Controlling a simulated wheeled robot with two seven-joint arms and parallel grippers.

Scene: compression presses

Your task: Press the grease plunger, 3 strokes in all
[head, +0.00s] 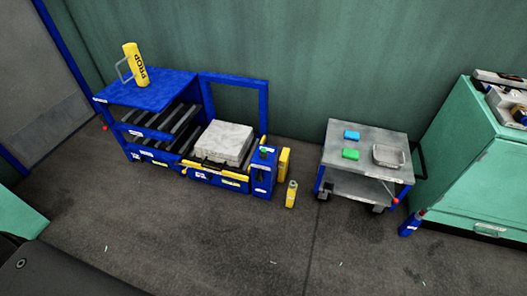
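I cannot tell for certain which thing is the grease plunger. A small upright blue unit (262,178) with a green and yellow top stands at the right end of the blue press bench (150,92). A yellow bottle-like canister (291,195) stands on the floor to its right. A small blue post with a red top (411,223) stands at the lower left of the green cabinet. Neither of my grippers is in this view.
A yellow cylinder marked PROP (135,63) stands on the bench. A grey block (224,143) sits lower on it. A grey cart (378,135) carries a blue block (352,135), a green block (351,154) and a metal tray. A green cabinet (480,150) is at right. The front floor is mostly clear.

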